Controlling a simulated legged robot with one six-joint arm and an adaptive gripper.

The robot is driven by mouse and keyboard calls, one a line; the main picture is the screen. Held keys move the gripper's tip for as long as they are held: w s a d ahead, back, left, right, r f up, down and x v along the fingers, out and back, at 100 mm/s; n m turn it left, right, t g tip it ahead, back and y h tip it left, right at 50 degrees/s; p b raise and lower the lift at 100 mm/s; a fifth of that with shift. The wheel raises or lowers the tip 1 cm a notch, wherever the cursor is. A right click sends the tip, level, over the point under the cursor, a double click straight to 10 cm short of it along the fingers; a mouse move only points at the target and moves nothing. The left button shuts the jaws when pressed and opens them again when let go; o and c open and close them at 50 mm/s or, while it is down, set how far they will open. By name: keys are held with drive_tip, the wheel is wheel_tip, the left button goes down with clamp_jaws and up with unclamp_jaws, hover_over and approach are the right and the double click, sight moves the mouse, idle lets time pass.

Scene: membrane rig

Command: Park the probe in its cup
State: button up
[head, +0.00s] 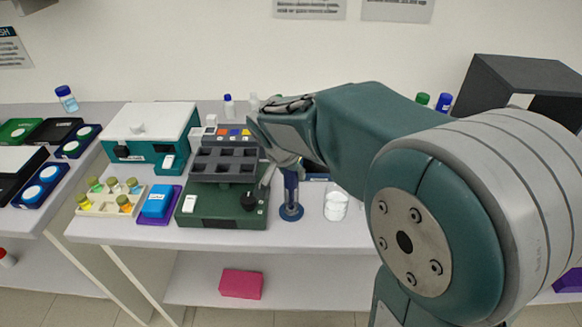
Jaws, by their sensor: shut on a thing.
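My gripper (284,163) is at the middle of the bench, pointing down beside the right edge of the dark green rig (225,212). It is shut on the probe, which is mostly hidden behind the fingers and wrist. A blue upright cup on a round base (291,211) stands on the bench just right of the rig. The cup's upper part is directly below and behind my fingers in the picture. I cannot tell whether the probe's tip is inside the cup, touching it or apart from it.
A vial rack (108,198) and blue box (157,201) lie left. My arm hides much of the right bench.

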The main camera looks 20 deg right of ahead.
drive_tip(key=shift+f, duration=0.3)
idle(0.5)
drive_tip(key=o, duration=1.1)
drive_tip(key=shift+a, duration=0.1)
drive_tip(key=v, duration=1.1)
drive_tip(key=shift+a+r, duration=0.1)
drive_tip(key=shift+r, duration=0.3)
drive_tip(key=shift+s, duration=0.1)
drive_tip(key=s+d+f+n+y, duration=0.1)
drive_tip(key=s+n, duration=0.2)
drive_tip(key=s, duration=0.3)
drive_tip(key=s+d+f+n+t+y, duration=0.1)
drive_tip(key=s+n, duration=0.1)
drive_tip(key=s, duration=0.4)
drive_tip(key=s+d+f+n+t+y, duration=0.1)
drive_tip(key=s+f+n, duration=0.1)
drive_tip(key=s, duration=0.3)
drive_tip(key=shift+s+n, duration=0.4)
drive_tip(key=shift+n, duration=0.4)
